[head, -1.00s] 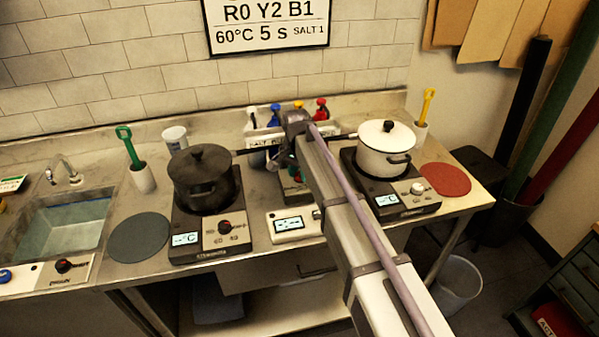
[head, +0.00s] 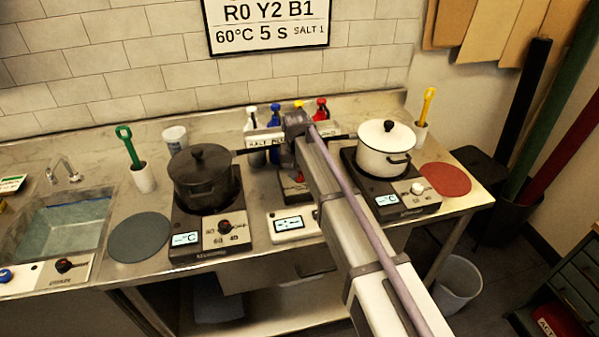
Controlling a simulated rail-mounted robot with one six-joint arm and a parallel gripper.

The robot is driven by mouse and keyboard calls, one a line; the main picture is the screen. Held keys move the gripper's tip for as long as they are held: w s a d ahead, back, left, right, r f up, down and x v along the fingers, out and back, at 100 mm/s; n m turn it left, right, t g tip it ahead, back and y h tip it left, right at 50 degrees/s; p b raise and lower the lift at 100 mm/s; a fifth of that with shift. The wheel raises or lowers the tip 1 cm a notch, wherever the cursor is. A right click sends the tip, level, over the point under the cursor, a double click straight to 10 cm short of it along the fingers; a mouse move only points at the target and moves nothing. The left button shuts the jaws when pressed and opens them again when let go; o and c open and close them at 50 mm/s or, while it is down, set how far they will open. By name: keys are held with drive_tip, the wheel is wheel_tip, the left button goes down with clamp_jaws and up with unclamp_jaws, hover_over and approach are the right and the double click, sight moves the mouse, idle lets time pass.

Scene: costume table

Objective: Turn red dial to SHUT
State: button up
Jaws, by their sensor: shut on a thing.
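A small red dial (head: 300,179) shows on a dark unit (head: 290,191) at the middle of the counter, partly hidden by my arm. My gripper (head: 298,168) points down over it, just in front of the bottle rack. Its fingers are mostly hidden behind my arm. It appears shut on the red dial. The dial's markings are too small and too covered to read.
A black pot (head: 203,180) stands on the left hotplate and a white pot (head: 385,152) on the right one. Several bottles with coloured tops (head: 275,115) stand behind my gripper. A small display panel (head: 290,224) is in front. A sink (head: 65,225) is at left.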

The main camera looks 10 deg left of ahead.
idle(0.4)
drive_tip(key=o, duration=0.9)
drive_tip(key=shift+o, duration=0.2)
drive_tip(key=shift+r, duration=0.1)
wheel_tip(320, 180, up, 10)
drive_tip(key=p, duration=1)
drive_tip(key=shift+a+r+p, duration=0.25)
drive_tip(key=shift+a+p, duration=0.1)
drive_tip(key=shift+p, duration=0.05)
drive_tip(key=shift+s, duration=0.15)
